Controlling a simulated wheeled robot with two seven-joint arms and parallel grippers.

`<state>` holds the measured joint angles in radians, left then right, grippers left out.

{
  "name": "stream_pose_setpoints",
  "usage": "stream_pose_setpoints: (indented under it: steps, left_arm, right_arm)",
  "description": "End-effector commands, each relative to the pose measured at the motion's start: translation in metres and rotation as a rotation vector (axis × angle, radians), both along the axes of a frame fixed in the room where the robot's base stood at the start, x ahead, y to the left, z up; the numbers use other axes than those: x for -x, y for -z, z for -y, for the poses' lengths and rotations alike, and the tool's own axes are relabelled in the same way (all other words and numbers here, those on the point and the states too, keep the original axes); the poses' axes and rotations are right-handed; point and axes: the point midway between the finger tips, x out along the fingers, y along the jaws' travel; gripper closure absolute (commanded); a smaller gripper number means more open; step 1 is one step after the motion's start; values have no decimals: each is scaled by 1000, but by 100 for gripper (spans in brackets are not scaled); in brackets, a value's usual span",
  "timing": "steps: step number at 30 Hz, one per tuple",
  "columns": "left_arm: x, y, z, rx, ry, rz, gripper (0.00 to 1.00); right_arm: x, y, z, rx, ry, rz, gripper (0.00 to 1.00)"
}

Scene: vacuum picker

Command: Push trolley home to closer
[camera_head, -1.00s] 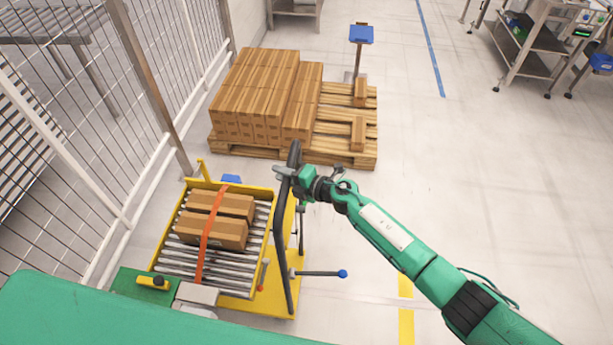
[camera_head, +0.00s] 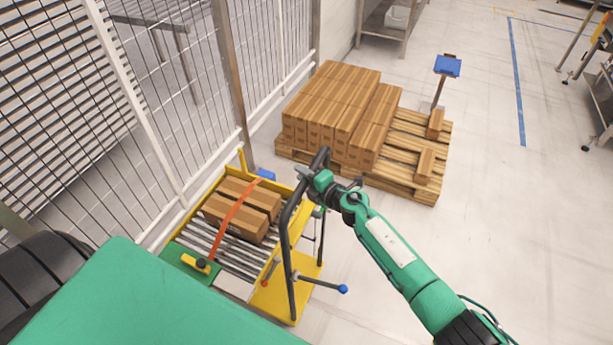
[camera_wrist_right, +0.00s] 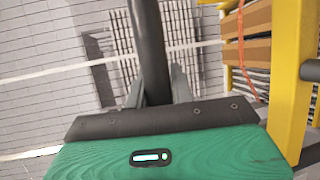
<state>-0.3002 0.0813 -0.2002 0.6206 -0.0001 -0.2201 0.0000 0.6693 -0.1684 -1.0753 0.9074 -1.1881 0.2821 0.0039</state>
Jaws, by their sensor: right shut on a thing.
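The yellow trolley (camera_head: 264,300) stands beside the mesh fence, with a roller deck (camera_head: 200,235) on top. Cartons (camera_head: 238,210) lie on the rollers under an orange strap (camera_head: 232,215). My right gripper (camera_head: 307,172) is shut on the trolley's dark handle bar (camera_head: 287,235), near its upper end. In the right wrist view the bar (camera_wrist_right: 148,50) passes between the fingers, and the trolley's yellow frame (camera_wrist_right: 292,85) shows at right. My left gripper is not in view. A green block with a yellow-and-black latch (camera_head: 196,262) sits at the deck's near end; I cannot tell whether it is the closer.
A wooden pallet (camera_head: 400,180) with stacked cartons (camera_head: 335,110) stands just beyond the trolley. A blue-topped post (camera_head: 447,66) stands behind it. The mesh fence (camera_head: 150,110) runs along the left. A blue-knobbed lever (camera_head: 343,289) sticks out right.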

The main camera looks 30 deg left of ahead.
Motion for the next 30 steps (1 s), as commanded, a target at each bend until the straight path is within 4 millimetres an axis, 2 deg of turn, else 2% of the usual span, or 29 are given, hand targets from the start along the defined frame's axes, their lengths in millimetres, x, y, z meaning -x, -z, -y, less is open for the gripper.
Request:
stream_pose_setpoints:
  steps: [4,5,7,8,20,30]
  left_arm:
    - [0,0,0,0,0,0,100]
    - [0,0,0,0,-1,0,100]
    - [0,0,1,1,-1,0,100]
    - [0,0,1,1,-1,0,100]
    - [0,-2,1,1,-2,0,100]
    - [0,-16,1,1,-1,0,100]
  right_arm:
    - [1,-1,-2,-2,-2,-1,100]
    - [1,-1,-2,-2,-2,-1,73]
    - [1,-1,-2,-2,-2,-1,59]
    - [1,-1,-2,-2,-2,-1,55]
    - [1,-2,5,0,1,2,55]
    - [18,-12,48,1,-1,2,55]
